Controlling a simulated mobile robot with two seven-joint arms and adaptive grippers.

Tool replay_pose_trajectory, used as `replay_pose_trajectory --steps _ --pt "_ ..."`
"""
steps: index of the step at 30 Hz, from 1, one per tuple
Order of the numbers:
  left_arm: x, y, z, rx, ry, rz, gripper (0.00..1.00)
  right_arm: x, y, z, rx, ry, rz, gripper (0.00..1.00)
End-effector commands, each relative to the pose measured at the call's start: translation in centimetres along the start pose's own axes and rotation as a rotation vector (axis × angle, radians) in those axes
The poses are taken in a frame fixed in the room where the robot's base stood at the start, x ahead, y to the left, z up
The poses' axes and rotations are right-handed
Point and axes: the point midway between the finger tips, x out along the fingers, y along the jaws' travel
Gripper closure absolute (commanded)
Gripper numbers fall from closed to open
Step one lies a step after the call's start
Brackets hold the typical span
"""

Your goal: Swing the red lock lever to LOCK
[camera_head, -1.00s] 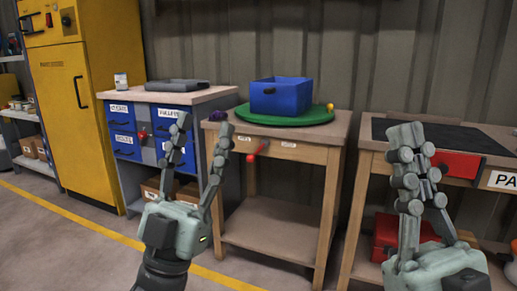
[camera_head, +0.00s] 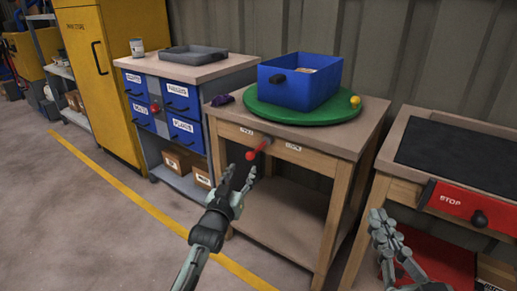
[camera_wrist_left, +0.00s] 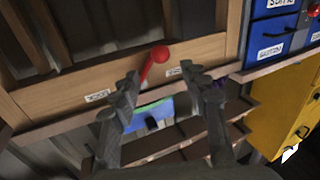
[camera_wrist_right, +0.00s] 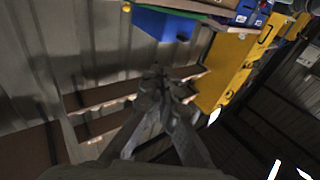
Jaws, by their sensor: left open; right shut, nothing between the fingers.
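The red lock lever (camera_head: 258,149), with a round red knob, is on the front apron of the wooden turntable bench (camera_head: 340,143). Its knob end hangs toward the lower left in the head view. It sits between two small white labels (camera_head: 293,147), too small to read surely. My left gripper (camera_head: 240,174) is open just below and in front of the lever, with nothing between its fingers. In the left wrist view the lever (camera_wrist_left: 156,62) shows just beyond and between the fingertips, apparently apart from them. My right gripper (camera_head: 381,226) is shut and empty, before the right-hand bench.
A green turntable (camera_head: 270,112) carries a blue bin (camera_head: 290,90); a yellow knob (camera_head: 355,100) is at its rim. A purple item (camera_head: 221,100) lies beside it. A blue-drawer cabinet stands left. A red STOP-labelled panel (camera_head: 455,200) fronts the right bench. Floor before the bench is clear.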

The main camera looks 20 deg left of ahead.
Motion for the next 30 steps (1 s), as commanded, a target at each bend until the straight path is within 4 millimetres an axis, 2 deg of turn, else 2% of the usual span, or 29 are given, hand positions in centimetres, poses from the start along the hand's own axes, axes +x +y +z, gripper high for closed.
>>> replay_pose_trajectory --steps 5,13,18,28,30 --pt "1.2 -0.2 0.5 -0.003 -0.012 -0.004 0.55 -0.1 -0.4 -0.5 0.01 0.031 -0.006 1.0" --pt "5.6 -0.1 0.4 -0.003 -0.01 -0.003 0.55 -0.6 -1.7 -4.3 0.044 0.217 -0.031 1.0" --pt "7.4 -0.1 0.4 -0.003 -0.01 -0.003 0.55 -0.7 -1.6 -5.3 0.043 0.278 -0.028 1.0" --pt "7.9 -0.1 0.4 -0.003 -0.011 -0.003 0.55 -0.8 -1.6 -5.7 0.043 0.299 -0.028 1.0" --pt "7.8 -0.1 0.4 -0.002 -0.011 -0.003 0.61 -0.8 -1.6 -5.7 0.043 0.299 -0.028 1.0"
